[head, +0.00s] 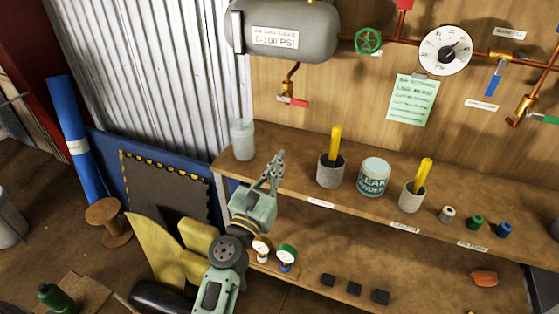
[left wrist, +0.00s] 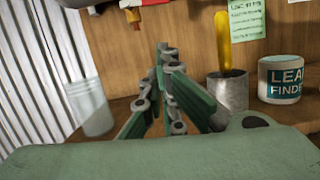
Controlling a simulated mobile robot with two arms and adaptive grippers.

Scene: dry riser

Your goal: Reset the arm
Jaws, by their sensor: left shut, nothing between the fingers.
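My left arm comes up from the bottom of the head view, and its green-grey gripper (head: 274,168) is raised above the front left part of the wooden bench. The fingers are shut together with nothing between them. In the left wrist view the shut fingers (left wrist: 163,75) point toward the wooden back wall. The gripper appears between a clear cup (head: 242,140) on the left and a grey pot with a yellow stick (head: 330,172) on the right, apparently touching neither. My right gripper is in neither view.
A leak finder tin (head: 374,177) and a second grey pot (head: 412,197) stand along the bench (head: 290,188). Small caps (head: 475,222) sit at its right. Above are a tank (head: 285,30), a gauge (head: 445,50) and valves. Two small gauges (head: 286,255) and black blocks (head: 353,288) are on the lower shelf.

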